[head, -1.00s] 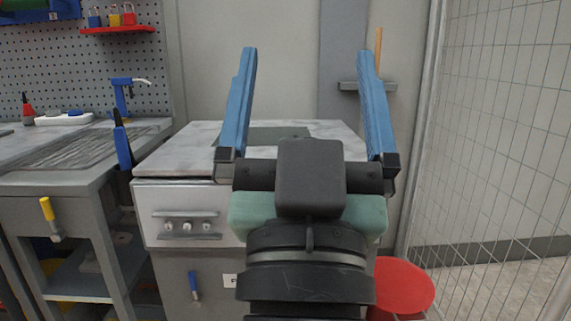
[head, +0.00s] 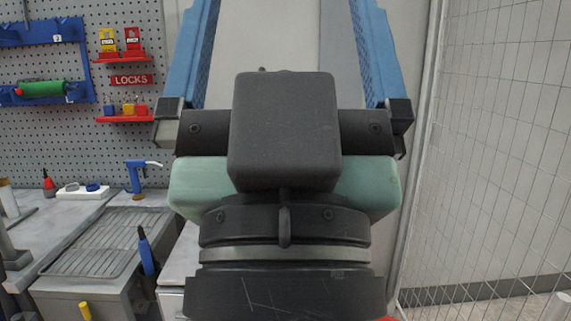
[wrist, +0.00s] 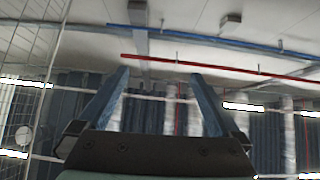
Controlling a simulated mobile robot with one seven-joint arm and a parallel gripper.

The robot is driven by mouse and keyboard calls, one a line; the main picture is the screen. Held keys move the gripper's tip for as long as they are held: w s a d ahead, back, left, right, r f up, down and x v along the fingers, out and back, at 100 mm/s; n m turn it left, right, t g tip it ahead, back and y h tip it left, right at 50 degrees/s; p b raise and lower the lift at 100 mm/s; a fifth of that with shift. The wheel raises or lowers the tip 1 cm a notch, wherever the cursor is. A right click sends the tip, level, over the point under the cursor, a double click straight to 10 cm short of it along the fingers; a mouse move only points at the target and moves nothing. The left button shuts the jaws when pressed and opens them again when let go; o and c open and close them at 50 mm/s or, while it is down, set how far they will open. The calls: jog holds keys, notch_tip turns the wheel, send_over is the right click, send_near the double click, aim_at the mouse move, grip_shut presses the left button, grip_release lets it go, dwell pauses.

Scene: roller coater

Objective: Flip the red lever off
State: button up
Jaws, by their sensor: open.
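No red lever can be made out in either view now. My gripper (head: 285,40) fills the middle of the head view, pointing up, with its two blue fingers wide apart and nothing between them. The fingertips run past the top edge of that view. In the wrist view my gripper (wrist: 160,73) is also open and empty, facing the ceiling. A blue-handled lever (head: 147,252) stands at the lower left of the head view. My arm and gripper hide most of the cabinet behind.
A yellow handle (head: 85,311) shows at the bottom left, by a bench with a ribbed mat (head: 95,245). A pegboard (head: 130,20) with padlocks hangs above. A wire mesh fence (head: 490,150) stands on the right. The wrist view shows a red ceiling pipe (wrist: 220,67).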

notch_tip(320, 180, up, 11)
jog(key=p, duration=0.8)
